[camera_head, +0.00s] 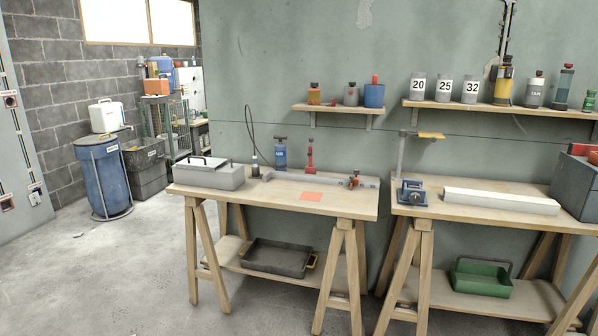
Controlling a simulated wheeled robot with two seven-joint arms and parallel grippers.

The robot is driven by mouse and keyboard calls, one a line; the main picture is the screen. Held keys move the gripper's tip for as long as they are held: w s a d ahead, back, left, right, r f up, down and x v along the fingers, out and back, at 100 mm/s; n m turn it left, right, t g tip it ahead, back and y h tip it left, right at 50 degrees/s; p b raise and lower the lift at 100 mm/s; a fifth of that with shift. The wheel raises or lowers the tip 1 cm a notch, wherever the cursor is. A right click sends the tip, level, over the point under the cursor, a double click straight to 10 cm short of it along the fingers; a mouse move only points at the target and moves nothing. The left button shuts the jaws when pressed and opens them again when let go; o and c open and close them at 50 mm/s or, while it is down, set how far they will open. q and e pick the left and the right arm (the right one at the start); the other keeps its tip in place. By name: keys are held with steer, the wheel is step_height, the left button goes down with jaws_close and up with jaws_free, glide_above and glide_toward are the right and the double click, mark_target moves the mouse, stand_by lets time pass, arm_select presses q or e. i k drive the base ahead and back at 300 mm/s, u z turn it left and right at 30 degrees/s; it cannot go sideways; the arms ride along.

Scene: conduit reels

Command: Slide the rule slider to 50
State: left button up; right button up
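No marked rule or number scale can be made out at this size. A grey bar (325,178) lies along the back of the left workbench (260,204), with a small red and dark fitting (354,180) near its right end. I cannot tell whether this is the rule and its slider. A long white bar (500,201) lies on the right workbench (455,212), right of a small blue clamp-like device (411,193). Neither of my grippers is in view.
Wall shelves hold canisters marked 20 (418,87), 25 (444,88) and 32 (470,89). Open floor (120,275) lies at left.

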mark_target(354, 181)
steer(key=u, duration=0.5)
steer(key=i, duration=1.3)
steer(key=z, duration=0.6)
steer(key=i, duration=0.95)
steer(key=z, duration=1.05)
